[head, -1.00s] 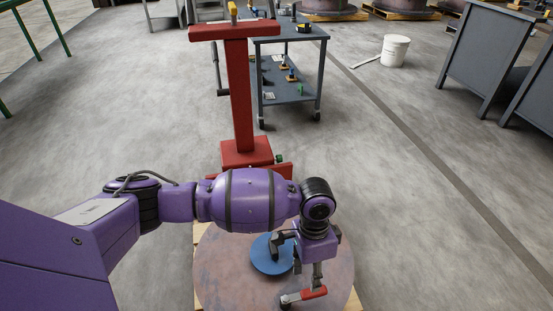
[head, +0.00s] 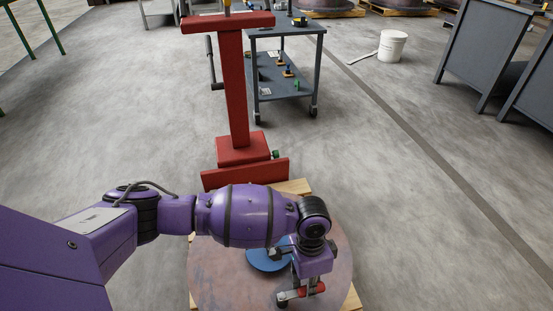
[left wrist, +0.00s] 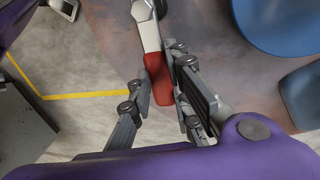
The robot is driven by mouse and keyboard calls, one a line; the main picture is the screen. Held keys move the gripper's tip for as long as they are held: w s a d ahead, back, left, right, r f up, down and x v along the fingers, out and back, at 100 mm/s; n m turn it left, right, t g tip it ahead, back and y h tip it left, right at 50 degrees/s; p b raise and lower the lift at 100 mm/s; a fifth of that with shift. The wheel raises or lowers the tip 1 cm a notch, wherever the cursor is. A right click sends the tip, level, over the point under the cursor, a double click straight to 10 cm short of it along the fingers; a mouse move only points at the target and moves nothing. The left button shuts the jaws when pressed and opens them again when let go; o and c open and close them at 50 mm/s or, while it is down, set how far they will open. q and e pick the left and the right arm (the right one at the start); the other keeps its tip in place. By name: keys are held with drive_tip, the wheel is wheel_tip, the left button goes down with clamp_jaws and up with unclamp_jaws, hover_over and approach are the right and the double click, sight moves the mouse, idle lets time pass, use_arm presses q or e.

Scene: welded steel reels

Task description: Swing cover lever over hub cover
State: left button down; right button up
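The cover lever (head: 312,289) has a red grip and a pale metal arm, and lies over the reel near its front. My left gripper (head: 311,284) points down at the lever. Its fingers (left wrist: 160,75) stand on both sides of the red grip, close to it; firm contact is not clear. My right gripper is out of view.
The reel flange (head: 225,275) rests on a wooden pallet (head: 293,187). A red steel stand (head: 235,95) rises just behind. A grey cart (head: 285,83), white bucket (head: 392,46) and grey cabinets (head: 485,55) stand farther off. The floor at right is clear.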

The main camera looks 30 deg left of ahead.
use_arm(q)
drive_tip(key=shift+w+r, duration=0.15)
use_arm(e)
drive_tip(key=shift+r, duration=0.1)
